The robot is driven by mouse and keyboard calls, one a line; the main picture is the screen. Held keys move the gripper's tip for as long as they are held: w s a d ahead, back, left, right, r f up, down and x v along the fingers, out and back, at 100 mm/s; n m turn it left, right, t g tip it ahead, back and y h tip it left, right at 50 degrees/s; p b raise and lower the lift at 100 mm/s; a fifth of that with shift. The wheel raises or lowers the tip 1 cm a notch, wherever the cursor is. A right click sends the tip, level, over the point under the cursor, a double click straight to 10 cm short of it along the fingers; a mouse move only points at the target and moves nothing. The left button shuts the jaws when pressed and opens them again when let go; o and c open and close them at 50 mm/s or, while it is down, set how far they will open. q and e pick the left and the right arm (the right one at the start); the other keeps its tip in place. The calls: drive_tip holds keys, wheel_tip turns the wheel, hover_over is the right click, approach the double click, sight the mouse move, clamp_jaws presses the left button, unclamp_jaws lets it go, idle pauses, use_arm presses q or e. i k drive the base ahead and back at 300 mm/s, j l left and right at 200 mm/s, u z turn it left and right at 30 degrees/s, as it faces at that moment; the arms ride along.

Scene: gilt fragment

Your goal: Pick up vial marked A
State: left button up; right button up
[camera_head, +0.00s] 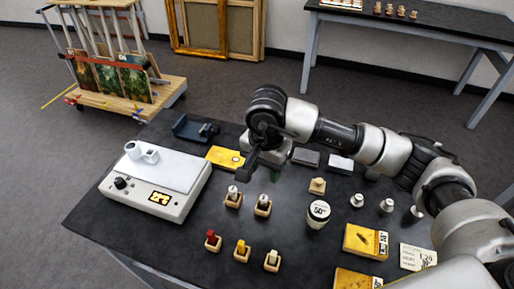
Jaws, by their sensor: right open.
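Several small vials stand upright in wooden blocks on the black table (170,232). In front are a red vial (211,235), a yellow vial (241,246) and a pale vial (272,257). No letter can be read, so I cannot tell which is A. My right gripper (258,168) is open above the table, just behind the silver-topped vials and apart from them. My left gripper is out of view.
A white scale (158,182) stands at the left, with a yellow card (225,157) near it. A white jar (319,213), metal weights (357,200) and a yellow box (365,241) stand at the right. Bare table lies between the vials and jar.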

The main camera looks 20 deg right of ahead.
sight(234, 195)
drive_tip(key=k+j, duration=0.2)
drive_tip(key=k, duration=0.3)
drive_tip(key=k+j, duration=0.2)
drive_tip(key=k, duration=0.25)
drive_tip(key=k+j, duration=0.2)
drive_tip(key=k, duration=0.3)
